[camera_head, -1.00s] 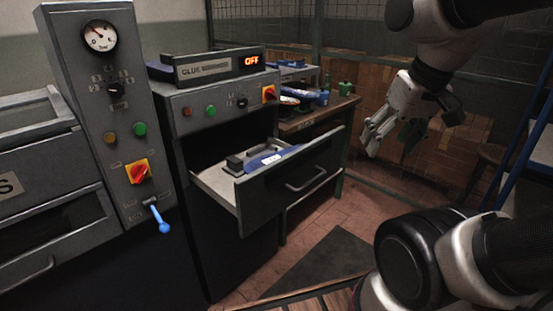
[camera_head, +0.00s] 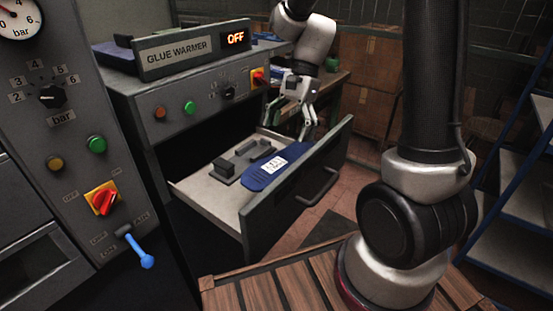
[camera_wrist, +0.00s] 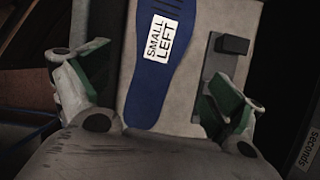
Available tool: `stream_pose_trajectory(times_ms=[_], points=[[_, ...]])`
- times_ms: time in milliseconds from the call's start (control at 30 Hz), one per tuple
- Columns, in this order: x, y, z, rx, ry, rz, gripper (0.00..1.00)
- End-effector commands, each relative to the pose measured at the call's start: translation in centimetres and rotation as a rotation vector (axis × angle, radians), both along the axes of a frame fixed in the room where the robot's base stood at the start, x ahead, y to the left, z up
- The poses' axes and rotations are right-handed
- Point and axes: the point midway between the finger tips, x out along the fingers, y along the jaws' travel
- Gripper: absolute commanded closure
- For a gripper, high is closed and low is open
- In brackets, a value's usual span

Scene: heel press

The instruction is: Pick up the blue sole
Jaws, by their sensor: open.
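The blue sole (camera_head: 261,177) lies flat in the open drawer (camera_head: 220,203) under the glue warmer, beside a dark grey fixture (camera_head: 240,157). It carries a white label. In the wrist view the blue sole (camera_wrist: 155,75) runs down between the fingers, and its label reads "SMALL LEFT". My gripper (camera_head: 291,122) is open and empty above the far end of the drawer, pointing down. In the wrist view its two green-padded fingers (camera_wrist: 155,98) stand wide apart, one on each side of the sole.
The glue warmer (camera_head: 190,52) shows "OFF" above the drawer. The drawer front (camera_head: 300,190) stands up as a wall on the right. A press panel (camera_head: 60,130) with a blue lever is at left. Blue shelving (camera_head: 510,210) is at right.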

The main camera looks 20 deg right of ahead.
Motion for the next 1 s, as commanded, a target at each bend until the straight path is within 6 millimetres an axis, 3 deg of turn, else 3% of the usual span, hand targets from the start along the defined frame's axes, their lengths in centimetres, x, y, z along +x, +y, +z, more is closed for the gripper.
stream_pose_trajectory(times_ms=[400, 733, 1000], points=[[-1.4, 2.3, -5.3, -0.002, 0.001, 0.004, 0.06], [-1.4, 2.6, -6.0, -0.001, -0.003, 0.003, 0.06], [-1.4, 2.6, -6.0, -0.001, -0.003, 0.003, 0.56]])
